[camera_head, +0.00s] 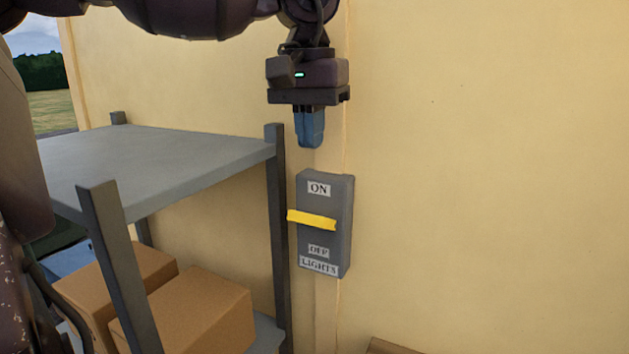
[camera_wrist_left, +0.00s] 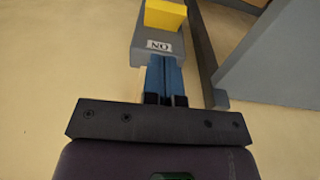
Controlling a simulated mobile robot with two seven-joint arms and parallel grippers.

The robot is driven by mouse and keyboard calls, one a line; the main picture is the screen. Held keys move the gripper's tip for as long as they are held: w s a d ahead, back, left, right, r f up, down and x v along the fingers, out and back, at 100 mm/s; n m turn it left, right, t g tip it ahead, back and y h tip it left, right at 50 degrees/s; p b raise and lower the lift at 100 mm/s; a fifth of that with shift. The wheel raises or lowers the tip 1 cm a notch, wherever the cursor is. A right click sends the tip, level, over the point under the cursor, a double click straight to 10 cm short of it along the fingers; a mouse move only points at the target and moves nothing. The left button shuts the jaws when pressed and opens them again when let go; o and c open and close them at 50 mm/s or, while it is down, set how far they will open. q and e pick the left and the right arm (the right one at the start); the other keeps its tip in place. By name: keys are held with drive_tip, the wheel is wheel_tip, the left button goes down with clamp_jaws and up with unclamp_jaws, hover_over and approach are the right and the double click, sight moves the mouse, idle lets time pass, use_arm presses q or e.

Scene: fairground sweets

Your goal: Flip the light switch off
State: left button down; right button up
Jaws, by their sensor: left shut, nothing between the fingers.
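The light switch is a grey box (camera_head: 341,240) on the cream wall, with labels ON at the top and OFF and LIGHTS below. Its yellow lever (camera_head: 312,220) sticks out about midway between the ON and OFF labels. My left gripper (camera_head: 311,145) points down just above the top of the box, with its blue fingers shut and empty. In the left wrist view the shut fingers (camera_wrist_left: 164,58) reach toward the ON end of the grey box (camera_wrist_left: 145,52), with the yellow lever (camera_wrist_left: 165,15) beyond. My right gripper is not in view.
A grey metal shelf (camera_head: 150,160) stands left of the switch, its post (camera_head: 277,230) close beside the box. Cardboard boxes (camera_head: 190,312) sit on its lower level. The wall (camera_head: 480,150) to the right is bare. A brown edge (camera_head: 395,346) shows at the bottom.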

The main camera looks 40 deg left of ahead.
sight(311, 196)
use_arm(q)
drive_tip(key=f, duration=0.9)
drive_tip(key=shift+w+a+f, duration=0.2)
drive_tip(key=shift+w+f, duration=0.15)
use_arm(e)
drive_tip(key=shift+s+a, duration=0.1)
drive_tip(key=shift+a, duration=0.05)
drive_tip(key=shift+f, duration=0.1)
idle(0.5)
use_arm(q)
drive_tip(key=shift+s+f+t, duration=0.1)
drive_tip(key=shift+t, duration=0.2)
drive_tip(key=shift+s+d, duration=0.1)
drive_tip(key=shift+t+y, duration=0.3)
drive_tip(key=shift+t, duration=0.1)
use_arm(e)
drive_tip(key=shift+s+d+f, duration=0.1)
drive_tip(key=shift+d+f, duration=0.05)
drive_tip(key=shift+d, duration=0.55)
